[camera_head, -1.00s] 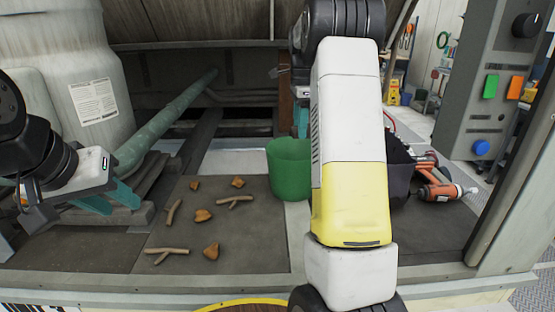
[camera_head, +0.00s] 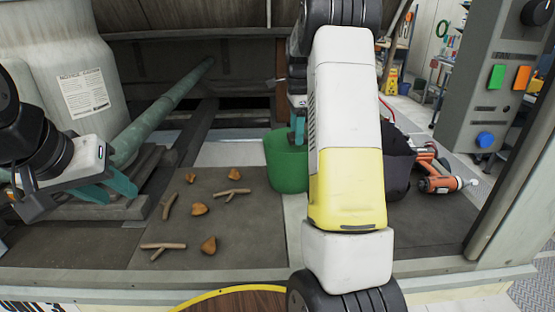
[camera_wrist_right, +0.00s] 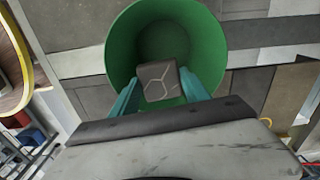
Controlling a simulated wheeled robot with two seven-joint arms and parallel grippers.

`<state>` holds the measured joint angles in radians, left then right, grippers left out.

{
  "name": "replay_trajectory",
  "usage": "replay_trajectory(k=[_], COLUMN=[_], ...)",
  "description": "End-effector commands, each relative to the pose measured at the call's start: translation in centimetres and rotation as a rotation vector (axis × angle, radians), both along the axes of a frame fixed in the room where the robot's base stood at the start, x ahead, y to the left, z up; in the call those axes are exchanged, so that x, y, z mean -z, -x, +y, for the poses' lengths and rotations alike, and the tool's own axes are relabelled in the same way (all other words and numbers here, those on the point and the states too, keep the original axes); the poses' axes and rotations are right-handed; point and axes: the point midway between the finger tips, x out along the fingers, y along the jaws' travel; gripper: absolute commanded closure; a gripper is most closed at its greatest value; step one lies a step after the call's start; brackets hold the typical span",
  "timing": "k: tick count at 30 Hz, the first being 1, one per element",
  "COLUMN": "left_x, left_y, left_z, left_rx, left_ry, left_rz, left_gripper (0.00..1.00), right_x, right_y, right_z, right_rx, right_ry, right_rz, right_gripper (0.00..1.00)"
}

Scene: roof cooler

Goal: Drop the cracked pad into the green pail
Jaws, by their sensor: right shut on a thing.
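The cracked pad (camera_wrist_right: 160,83) is a small dark grey block with pale crack lines on its face. My right gripper (camera_wrist_right: 158,92) is shut on it, one teal finger on each side, over the open mouth of the green pail (camera_wrist_right: 118,55). The pail also stands on the grey deck in the head view (camera_head: 287,168). There my right gripper (camera_head: 298,130) shows only in part at the pail's rim, and my arm hides the pad. My left gripper (camera_head: 112,190) is at the left, its teal fingers apart and empty.
Several brown leaves (camera_head: 208,245) and forked twigs (camera_head: 163,246) lie on the deck left of the pail. A dark bag (camera_head: 398,165) and an orange drill (camera_head: 446,184) are to the right. A green pipe (camera_head: 160,115) runs behind, and a grey control box (camera_head: 490,85) stands at right.

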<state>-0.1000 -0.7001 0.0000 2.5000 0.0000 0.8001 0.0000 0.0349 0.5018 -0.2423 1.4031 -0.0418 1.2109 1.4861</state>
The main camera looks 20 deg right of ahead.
Motion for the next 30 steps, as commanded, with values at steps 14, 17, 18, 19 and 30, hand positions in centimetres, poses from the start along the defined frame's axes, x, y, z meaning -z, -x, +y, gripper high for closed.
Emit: replay_trajectory(k=[14, 17, 18, 19, 30], left_x=[0.0, 0.0, 0.0, 0.0, 0.0], left_y=[0.0, 0.0, 0.0, 0.0, 0.0], left_z=[0.0, 0.0, 0.0, 0.0, 0.0], left_rx=[0.0, 0.0, 0.0, 0.0, 0.0], left_ry=[0.0, 0.0, 0.0, 0.0, 0.0], left_rz=[0.0, 0.0, 0.0, 0.0, 0.0], left_gripper=[0.64, 0.64, 0.64, 0.64, 0.64], right_x=[0.0, -0.1, -0.3, -0.6, -6.4], right_y=[0.0, 0.0, -0.1, -0.1, -0.1], right_z=[0.0, 0.0, 0.0, 0.0, 0.0], right_rx=[0.0, 0.0, 0.0, 0.0, -0.001], right_ry=[0.0, 0.0, 0.0, 0.0, 0.0], right_rz=[-0.001, -0.001, -0.002, -0.003, -0.003], right_gripper=[0.21, 0.21, 0.21, 0.21, 0.21])
